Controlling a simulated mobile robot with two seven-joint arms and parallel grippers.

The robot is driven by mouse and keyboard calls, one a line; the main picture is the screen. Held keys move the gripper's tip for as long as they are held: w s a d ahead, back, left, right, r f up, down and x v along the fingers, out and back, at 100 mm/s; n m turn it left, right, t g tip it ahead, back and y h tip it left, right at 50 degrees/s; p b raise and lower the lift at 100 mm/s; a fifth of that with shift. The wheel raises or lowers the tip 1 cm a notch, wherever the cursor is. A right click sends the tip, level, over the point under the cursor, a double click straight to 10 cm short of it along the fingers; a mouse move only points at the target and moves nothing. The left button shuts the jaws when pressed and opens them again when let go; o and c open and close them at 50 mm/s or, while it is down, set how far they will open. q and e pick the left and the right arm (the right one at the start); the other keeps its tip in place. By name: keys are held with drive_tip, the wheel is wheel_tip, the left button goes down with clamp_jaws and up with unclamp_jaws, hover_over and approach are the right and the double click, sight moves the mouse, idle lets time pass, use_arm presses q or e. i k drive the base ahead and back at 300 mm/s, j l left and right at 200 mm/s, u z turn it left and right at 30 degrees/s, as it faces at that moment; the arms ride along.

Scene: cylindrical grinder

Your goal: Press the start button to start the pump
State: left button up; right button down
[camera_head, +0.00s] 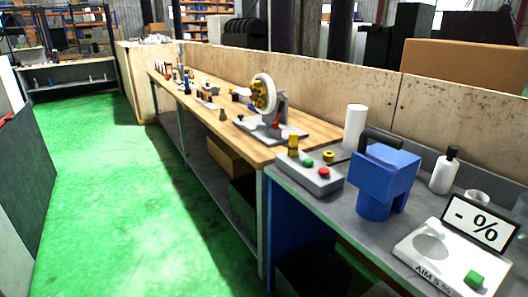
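A grey control box (304,180) sits near the left end of the grey bench on the right. On its top are a green button (308,162) and a red button (323,173). No label is readable on either button. A blue unit (385,175) with a black handle on top, which looks like the pump, stands to the right of the box. A white device (440,262) marked "AIM 5 %" sits at the front right. It has a green button (473,278) and a display (480,222) reading "- %". Neither of my grippers shows in the head view.
A white cylinder (355,127) and a white bottle (443,172) stand along the back of the bench. A wooden workbench (222,118) with a wheel-like machine (267,97) and small items runs off to the left. The green floor (110,200) in front is clear.

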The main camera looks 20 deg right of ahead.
sight(308, 163)
drive_tip(key=i+j, duration=0.1)
drive_tip(key=i, duration=0.55)
drive_tip(key=i+j, duration=0.1)
drive_tip(key=i, duration=0.5)
drive_tip(key=i+j+z, duration=0.1)
drive_tip(key=i+z, duration=0.3)
drive_tip(key=i+j+z, duration=0.15)
drive_tip(key=z, duration=0.3)
drive_tip(key=i+j+z, duration=0.25)
drive_tip(key=z, duration=0.15)
drive_tip(key=i+j+z, duration=0.25)
drive_tip(key=j+z, duration=0.2)
drive_tip(key=i+j+z, duration=0.15)
drive_tip(key=j+z, duration=0.25)
drive_tip(key=i+j+z, duration=0.1)
drive_tip(key=j+z, duration=0.3)
